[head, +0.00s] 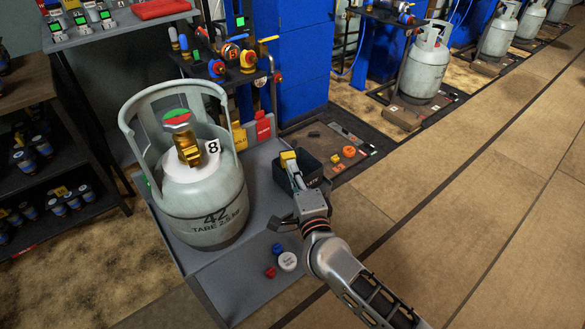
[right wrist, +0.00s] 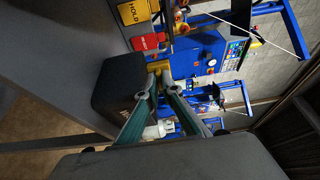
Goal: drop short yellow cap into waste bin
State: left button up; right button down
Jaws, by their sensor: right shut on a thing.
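The waste bin (head: 314,171) is a small black open box with white lettering, at the right edge of the grey platform beside the gas cylinder. It also shows as a dark block in the right wrist view (right wrist: 118,82). My right gripper (head: 291,164) is shut on the short yellow cap (head: 288,156). In the head view the cap overlaps the bin's left back side; its exact height above the rim cannot be told. In the right wrist view the cap (right wrist: 158,66) is between the fingertips (right wrist: 147,88), at the bin's edge. My left gripper is not in view.
A grey gas cylinder (head: 205,205) marked 42 stands on the platform (head: 225,268) left of the bin. Blue and red caps and a white round piece (head: 287,261) lie in front. An orange ring (head: 349,151) lies on the board behind right.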

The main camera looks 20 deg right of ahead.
jog(key=c, duration=2.2)
grip_release()
jog(key=shift+r, duration=0.1)
jog(key=shift+c, duration=0.2)
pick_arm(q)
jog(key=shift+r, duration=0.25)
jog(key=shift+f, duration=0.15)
pick_arm(e)
jog(key=shift+f, duration=0.25)
